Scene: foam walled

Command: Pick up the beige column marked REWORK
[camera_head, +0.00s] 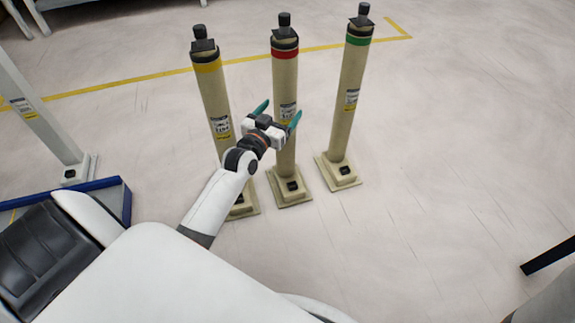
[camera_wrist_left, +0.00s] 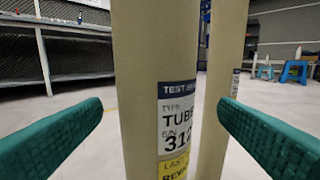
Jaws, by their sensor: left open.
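Three beige columns stand upright on square bases: one with a yellow band (camera_head: 207,68) at left, one with a red band (camera_head: 285,75) in the middle, one with a green band (camera_head: 352,75) at right. My left gripper (camera_head: 279,114) is open and empty, its teal fingers in front of the middle column's label height. In the left wrist view a near column (camera_wrist_left: 150,60) stands between the fingers, its label reading TUBE and, on a partly cut-off yellow strip, what seems to be REWORK. It appears to be the red-banded one. Another column (camera_wrist_left: 225,60) stands partly behind it.
A pale post (camera_head: 45,120) stands at left by a blue-edged platform (camera_head: 122,195). A yellow floor line (camera_head: 130,80) runs behind the columns.

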